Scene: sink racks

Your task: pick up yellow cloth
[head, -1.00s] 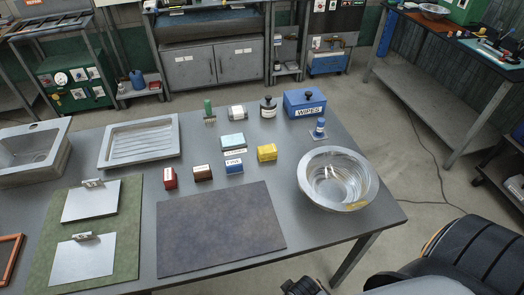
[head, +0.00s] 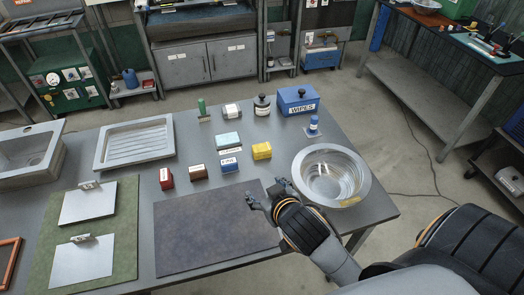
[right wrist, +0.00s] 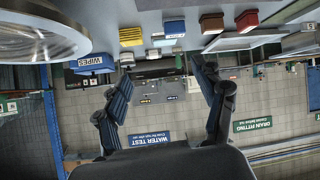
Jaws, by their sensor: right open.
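The yellow cloth (head: 262,150) is a small folded, block-like piece on the grey table, right of the blue block. It also shows in the right wrist view (right wrist: 131,36), near the top, beside the wipes box. My right gripper (head: 264,194) is open and empty above the right part of the dark mat, left of the metal bowl and on the near side of the cloth, apart from it. Its two spread fingers show in the right wrist view (right wrist: 165,75). My left gripper is not in view.
A metal bowl (head: 331,177) stands close right of my right gripper. Blue (head: 229,163), brown (head: 198,172), red (head: 166,179) and pale teal (head: 228,140) blocks stand left of the cloth. A blue wipes box (head: 297,101) and bottles stand behind. The dark mat (head: 205,235) is bare.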

